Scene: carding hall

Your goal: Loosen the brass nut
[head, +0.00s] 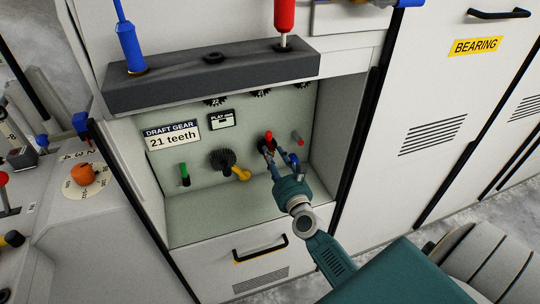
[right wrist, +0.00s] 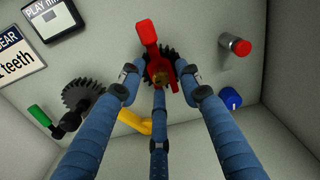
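The brass nut (right wrist: 161,79) shows small and partly hidden in the right wrist view, at the middle of a dark toothed gear on the recess's back wall. A red lever-like part (right wrist: 150,38) stands over this gear and reaches down beside the nut. My right gripper (head: 277,152) reaches into the recess in front of that gear. In the right wrist view its three blue fingers (right wrist: 158,83) are spread around the nut and red part, with gaps between the tips. Whether any finger touches is hard to tell. My left gripper is not in view.
Left of my right gripper are a larger dark gear (head: 221,159), a yellow handle (head: 241,174) and a green handle (head: 184,173). A red-capped peg (right wrist: 236,46) and blue knob (right wrist: 230,98) are close on the right. The recess floor (head: 215,211) is clear.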

